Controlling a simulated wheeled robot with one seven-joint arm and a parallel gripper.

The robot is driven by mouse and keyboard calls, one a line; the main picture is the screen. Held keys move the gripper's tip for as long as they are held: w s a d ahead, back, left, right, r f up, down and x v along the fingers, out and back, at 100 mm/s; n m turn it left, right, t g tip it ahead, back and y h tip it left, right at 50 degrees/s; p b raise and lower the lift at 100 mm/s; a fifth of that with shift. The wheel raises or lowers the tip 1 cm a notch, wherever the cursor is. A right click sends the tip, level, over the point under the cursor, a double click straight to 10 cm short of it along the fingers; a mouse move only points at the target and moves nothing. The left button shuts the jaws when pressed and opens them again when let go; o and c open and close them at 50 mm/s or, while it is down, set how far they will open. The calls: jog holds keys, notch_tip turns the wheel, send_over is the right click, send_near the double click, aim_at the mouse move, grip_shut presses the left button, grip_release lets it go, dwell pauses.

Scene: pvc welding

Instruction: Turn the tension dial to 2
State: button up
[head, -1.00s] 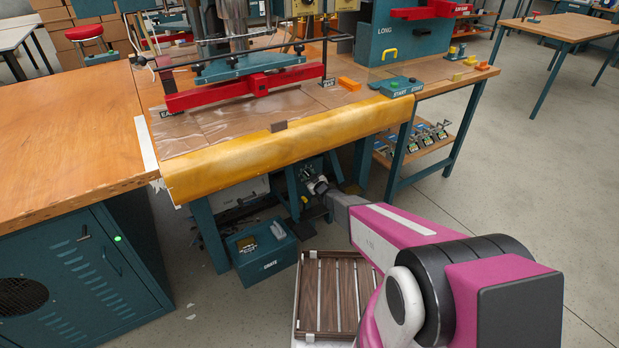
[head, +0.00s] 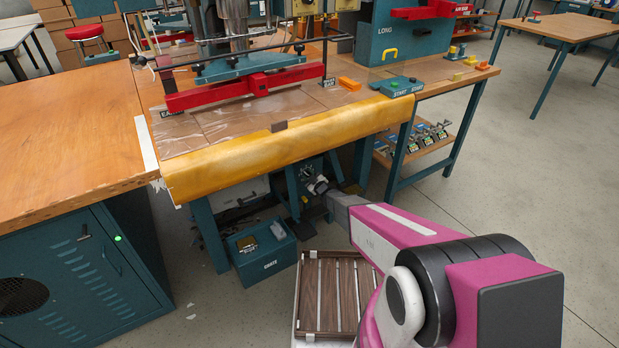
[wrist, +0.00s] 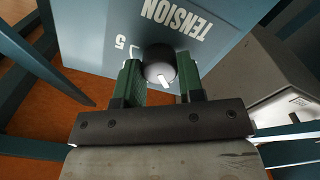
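The tension dial (wrist: 159,62) is a dark round knob with a white mark on its lower side in the wrist view. It sits on a blue-grey panel (wrist: 98,20) that reads TENSION, with a 5 printed to the left of the dial. The lettering appears upside down and tilted. Other scale numbers are hidden or out of sight. In the head view my gripper (head: 318,186) reaches under the workbench, and the dial cannot be made out.
The workbench (head: 290,138) with its yellow front edge overhangs my gripper. Its teal legs (head: 208,236) and a teal box (head: 262,250) stand to the left. A slatted wooden rack (head: 330,295) lies below my arm. The floor at right is open.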

jog(key=o, duration=0.4)
jog(key=shift+s, duration=0.1)
jog(key=v, duration=1)
jog(key=shift+s+d, duration=0.3)
jog(key=s+d+r+m+g+h, duration=0.35)
jog(key=d+r+m+h, duration=0.55)
jog(key=d, duration=0.4)
jog(key=s+d+r+m+g, duration=0.1)
jog(key=s+r+g, duration=0.2)
jog(key=s, duration=0.4)
jog(key=s+d+r+m+g, duration=0.2)
jog(key=s+r+g, duration=0.2)
jog(key=s, duration=0.3)
jog(key=s+d+r+m+g+h, duration=0.1)
jog(key=s+r+g, duration=0.3)
jog(key=s, duration=0.3)
jog(key=shift+d+r+m, duration=0.3)
jog(key=shift+r, duration=0.3)
